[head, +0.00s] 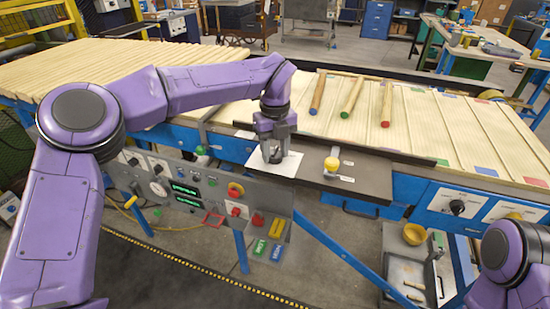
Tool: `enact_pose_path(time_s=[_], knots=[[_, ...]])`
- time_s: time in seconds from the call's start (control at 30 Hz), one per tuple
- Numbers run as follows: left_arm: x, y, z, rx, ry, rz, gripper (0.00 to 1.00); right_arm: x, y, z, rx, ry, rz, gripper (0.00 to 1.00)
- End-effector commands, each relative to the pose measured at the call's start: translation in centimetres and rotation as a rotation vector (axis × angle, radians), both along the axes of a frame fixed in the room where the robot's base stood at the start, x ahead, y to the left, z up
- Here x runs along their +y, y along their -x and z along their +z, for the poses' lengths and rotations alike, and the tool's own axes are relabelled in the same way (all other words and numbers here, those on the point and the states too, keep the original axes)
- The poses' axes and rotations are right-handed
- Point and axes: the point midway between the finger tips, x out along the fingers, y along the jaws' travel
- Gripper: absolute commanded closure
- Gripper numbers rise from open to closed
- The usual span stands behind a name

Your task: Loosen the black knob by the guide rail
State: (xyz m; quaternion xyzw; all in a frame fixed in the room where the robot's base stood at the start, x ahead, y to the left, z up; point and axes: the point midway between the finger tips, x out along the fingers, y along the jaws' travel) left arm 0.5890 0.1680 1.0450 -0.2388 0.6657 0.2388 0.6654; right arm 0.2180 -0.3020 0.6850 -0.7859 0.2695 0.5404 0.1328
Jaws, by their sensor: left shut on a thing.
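My left gripper (272,154) points down at the near edge of the line, over a white sheet (288,168). Its fingers are shut on a small dark thing, which looks like the black knob; the fingers hide most of it. The guide rail (390,153) is a long dark strip running along the slatted bed, just behind and to the right of this gripper. My right arm shows only as a purple link at the bottom right; its gripper is out of the picture.
A yellow knob (332,164) stands on the dark shelf (345,182) right of my left gripper. Three colour-tipped wooden rods (351,98) lie on the slatted bed behind. A grey control panel (205,195) with buttons and displays is below.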

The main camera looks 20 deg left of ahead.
Motion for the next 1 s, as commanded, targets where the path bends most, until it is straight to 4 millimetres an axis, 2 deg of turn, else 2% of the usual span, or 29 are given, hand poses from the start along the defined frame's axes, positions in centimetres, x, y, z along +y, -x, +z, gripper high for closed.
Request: enact_pose_path(time_s=[0.03, 0.5, 0.7, 1.0], knots=[[0.0, -0.1, -0.5, -0.006, 0.000, 0.044, 0.87, 0.0, 0.0, -1.2, 0.000, 0.000, 0.000, 1.00], [0.0, -0.1, -0.4, -0.006, 0.000, 0.472, 0.87, 0.0, 0.0, -6.0, 0.000, 0.000, 0.000, 1.00], [0.0, -0.1, -0.3, -0.006, 0.000, 0.607, 0.87, 0.0, 0.0, -7.5, 0.000, 0.000, 0.000, 1.00], [0.1, -0.1, 0.0, -0.004, 0.000, 0.725, 0.87, 0.0, 0.0, -8.6, 0.000, 0.000, 0.000, 1.00]])
